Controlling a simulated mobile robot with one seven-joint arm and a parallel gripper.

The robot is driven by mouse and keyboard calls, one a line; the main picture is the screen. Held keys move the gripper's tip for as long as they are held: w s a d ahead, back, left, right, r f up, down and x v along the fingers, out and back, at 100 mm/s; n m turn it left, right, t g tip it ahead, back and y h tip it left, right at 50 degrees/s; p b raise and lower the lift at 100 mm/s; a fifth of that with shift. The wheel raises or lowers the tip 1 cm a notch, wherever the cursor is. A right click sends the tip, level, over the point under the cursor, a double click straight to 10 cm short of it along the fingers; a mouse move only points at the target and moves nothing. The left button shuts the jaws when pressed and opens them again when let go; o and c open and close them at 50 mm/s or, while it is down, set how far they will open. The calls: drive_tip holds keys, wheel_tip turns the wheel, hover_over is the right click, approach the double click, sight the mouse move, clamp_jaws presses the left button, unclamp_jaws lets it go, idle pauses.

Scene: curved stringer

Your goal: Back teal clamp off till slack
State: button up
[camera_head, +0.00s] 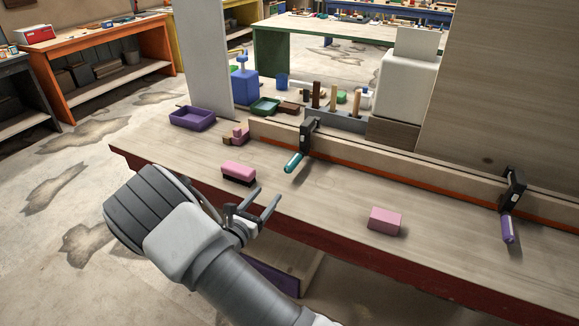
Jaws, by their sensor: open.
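The teal clamp (294,162) sits on the long wooden stringer (385,165) at the back of the workbench. Its black head grips over the stringer, and its teal handle points down toward the front left. My gripper (266,200) is open and empty, in front of the clamp and lower in the picture, near the bench's front edge. It is apart from the clamp. Whether the clamp is tight cannot be seen. A second clamp with a purple handle (508,229) is on the stringer at the far right.
A pink brush (239,171) lies on the workbench (330,205) just behind my gripper. A pink block (385,220) lies to the right. A purple tray (193,118), green tray (265,106) and blue bottle (244,86) stand at the back left. The bench between the gripper and teal handle is clear.

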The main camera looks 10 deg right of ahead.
sight(287, 171)
drive_tip(key=x, duration=1.5)
drive_tip(key=shift+w+d, duration=0.1)
drive_tip(key=shift+d, duration=0.05)
drive_tip(key=shift+c, duration=0.2)
clamp_jaws()
